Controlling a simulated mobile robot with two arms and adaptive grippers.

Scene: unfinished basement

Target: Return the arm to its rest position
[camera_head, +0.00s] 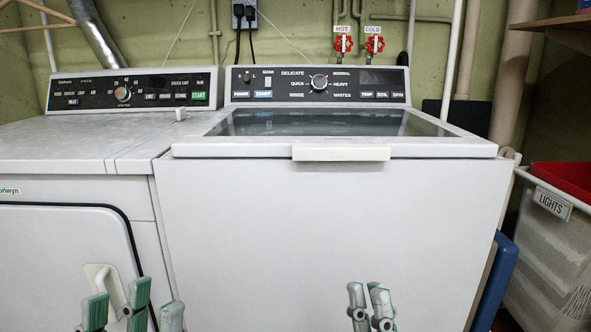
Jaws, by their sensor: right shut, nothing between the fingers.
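My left gripper (118,305) is at the bottom left, in front of the dryer door. Its green-padded fingers stand apart with a gap between them, and a grey part of it shows just to the right. It overlaps the white door handle (97,274) in the picture; I cannot tell whether it touches it. My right gripper (367,292) is at the bottom middle, in front of the washer's white front. Its fingers point up, are close together and hold nothing. The lower parts of both grippers are cut off by the picture's edge.
The washer (300,215) has its lid (335,148) down. The dryer (60,145) stands to its left, with its door (55,245) looking shut. At right are a blue panel (497,278) and a bin labelled LIGHTS (545,245). A wooden shelf (555,22) juts in at top right.

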